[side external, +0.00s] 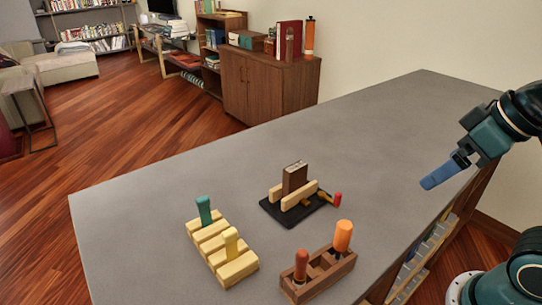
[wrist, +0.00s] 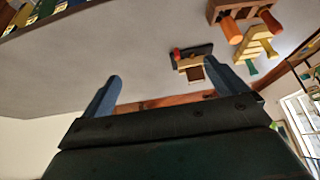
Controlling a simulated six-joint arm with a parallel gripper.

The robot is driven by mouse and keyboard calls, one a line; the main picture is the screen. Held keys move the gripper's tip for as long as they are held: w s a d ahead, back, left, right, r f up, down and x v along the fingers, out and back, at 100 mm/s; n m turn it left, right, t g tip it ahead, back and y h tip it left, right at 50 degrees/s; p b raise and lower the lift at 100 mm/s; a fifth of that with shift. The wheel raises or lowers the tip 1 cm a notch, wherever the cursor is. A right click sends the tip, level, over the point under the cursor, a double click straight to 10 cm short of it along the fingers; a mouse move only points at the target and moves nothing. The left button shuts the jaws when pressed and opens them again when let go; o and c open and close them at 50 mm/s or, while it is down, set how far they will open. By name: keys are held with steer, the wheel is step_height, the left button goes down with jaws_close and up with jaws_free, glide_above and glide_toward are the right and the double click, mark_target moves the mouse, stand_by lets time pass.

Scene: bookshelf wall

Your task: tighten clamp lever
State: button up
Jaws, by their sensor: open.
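A clamp fixture with a black base (side external: 274,212) stands near the middle of the grey table. Two pale wooden jaws (side external: 300,196) stand on it with a dark brown block (side external: 295,176) upright between them. Its lever has a red handle (side external: 337,199) at the right side, pointing outward. The fixture also shows in the wrist view, where its red handle (wrist: 177,53) is at its left. My gripper (side external: 424,184) is in the air to the right of the clamp, well apart from it. In the wrist view its two blue fingers (wrist: 170,88) are spread with nothing between them.
A pale slotted rack (side external: 238,272) holding a green and a yellow handle stands left of the clamp. A brown wooden rack (side external: 322,280) with two orange-toned handles (side external: 343,235) stands in front. The table's back and right are clear.

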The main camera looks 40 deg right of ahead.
steer(key=shift+w, duration=0.2)
steer(key=c, duration=1.1)
steer(key=shift+w+n, duration=0.45)
steer(key=shift+n, duration=0.15)
steer(key=c, duration=0.7)
steer(key=shift+w+a+r+n+g, duration=0.1)
steer(key=shift+w+n+g, duration=0.2)
steer(key=shift+w+n, duration=0.1)
jaws_close()
steer(key=w+d+f+n+g+y, duration=0.2)
steer(key=w+d+f+n, duration=0.1)
steer(key=w+n, duration=0.3)
steer(key=w+d+f+n+g+y, duration=0.2)
steer(key=w+d+f+n, duration=0.1)
steer(key=w+n, duration=0.4)
steer(key=shift+w+d, duration=0.25)
steer(key=shift+d, duration=0.35)
steer(key=shift+f, duration=0.1)
